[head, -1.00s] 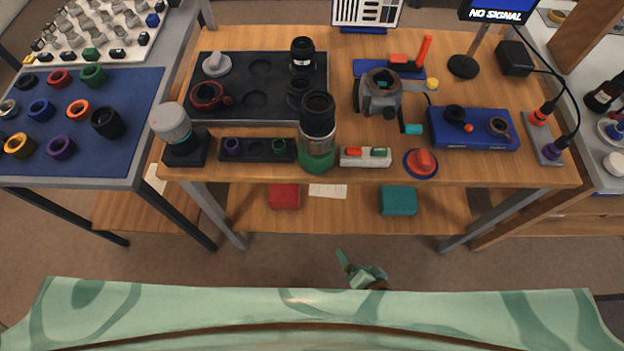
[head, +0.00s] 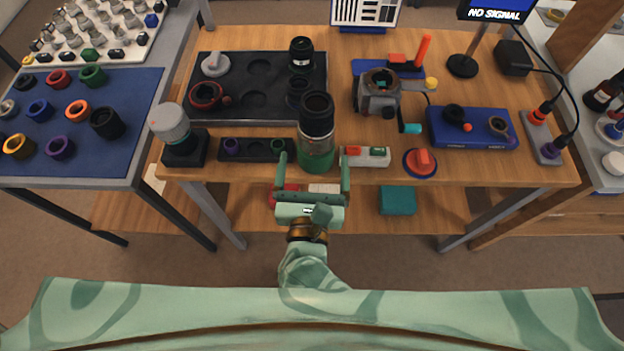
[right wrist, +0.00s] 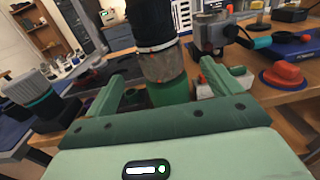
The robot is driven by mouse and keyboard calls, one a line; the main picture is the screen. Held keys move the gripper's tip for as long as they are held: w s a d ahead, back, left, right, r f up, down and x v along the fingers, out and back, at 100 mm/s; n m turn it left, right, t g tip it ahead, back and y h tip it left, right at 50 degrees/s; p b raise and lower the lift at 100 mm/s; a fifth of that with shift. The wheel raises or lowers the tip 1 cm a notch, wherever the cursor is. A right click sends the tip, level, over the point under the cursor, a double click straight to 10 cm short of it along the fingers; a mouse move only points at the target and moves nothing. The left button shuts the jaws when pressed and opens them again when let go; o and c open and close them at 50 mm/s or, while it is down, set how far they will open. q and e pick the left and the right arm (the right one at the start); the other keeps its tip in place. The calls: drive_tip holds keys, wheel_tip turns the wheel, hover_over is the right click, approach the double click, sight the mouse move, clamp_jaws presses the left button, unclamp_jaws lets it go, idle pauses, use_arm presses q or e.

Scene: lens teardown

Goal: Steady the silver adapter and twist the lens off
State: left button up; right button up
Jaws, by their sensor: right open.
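A black lens (head: 316,108) stands upright on a silver adapter (head: 316,141), with a green base (head: 317,162) below it at the table's front edge. My right gripper (head: 314,159) is open and comes from the near side, palm in front of the table edge. Its fingers lie left and right of the stack's lower part, with nothing clamped. In the right wrist view the black lens (right wrist: 155,25), the pale adapter (right wrist: 163,67) and the green base (right wrist: 168,92) show between the fingers (right wrist: 161,74). How deep the stack sits between them is hard to tell. My left gripper is not in view.
A black holder (head: 257,149) stands close left of the stack, and a white block (head: 366,157) with red and green parts close right. A red knob on a blue disc (head: 421,162) lies further right. A grey-topped jar (head: 170,123) stands left.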

sight(316, 131)
drive_tip(key=w, duration=0.8)
drive_tip(key=shift+w+d, duration=0.2)
drive_tip(key=shift+w, duration=0.1)
